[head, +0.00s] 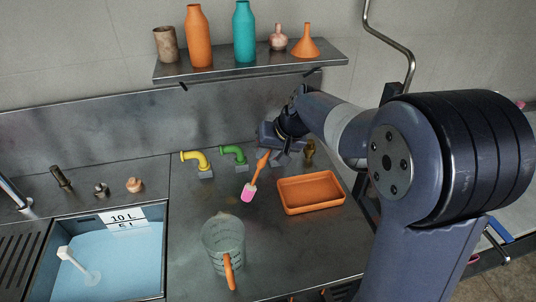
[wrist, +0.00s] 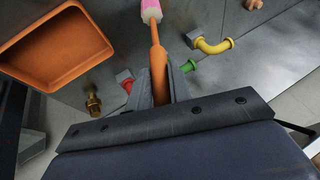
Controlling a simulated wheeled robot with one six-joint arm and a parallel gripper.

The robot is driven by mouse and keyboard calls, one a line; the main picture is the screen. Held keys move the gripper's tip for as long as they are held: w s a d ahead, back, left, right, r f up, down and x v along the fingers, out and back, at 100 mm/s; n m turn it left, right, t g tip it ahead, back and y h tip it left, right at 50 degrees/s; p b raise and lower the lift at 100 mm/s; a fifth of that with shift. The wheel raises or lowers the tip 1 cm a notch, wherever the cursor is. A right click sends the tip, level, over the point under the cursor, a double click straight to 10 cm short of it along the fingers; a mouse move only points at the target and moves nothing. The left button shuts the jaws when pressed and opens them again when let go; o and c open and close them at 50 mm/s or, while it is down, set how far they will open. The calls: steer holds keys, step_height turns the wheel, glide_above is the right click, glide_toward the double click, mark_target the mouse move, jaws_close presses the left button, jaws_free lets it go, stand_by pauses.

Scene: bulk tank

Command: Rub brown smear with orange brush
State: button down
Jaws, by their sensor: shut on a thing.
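The orange brush (head: 257,172) has an orange handle and a pink and white head, which points down and toward the front left in the head view. My gripper (head: 268,150) is shut on its handle, above the steel counter (head: 190,235). In the wrist view the brush (wrist: 158,50) runs up from between the two fingers of my gripper (wrist: 163,88), its head cut off at the top edge. Whether the head touches the counter I cannot tell. I cannot make out a brown smear in either view.
An orange tray (head: 311,210) lies right of the brush, and a clear jug (head: 222,240) with an orange handle stands in front. Yellow (head: 195,158) and green (head: 234,153) pipes stand behind left. A blue-filled basin (head: 110,262) is at left. A shelf (head: 250,66) holds bottles.

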steer(key=shift+r+p, duration=0.95)
steer(key=shift+r, duration=0.7)
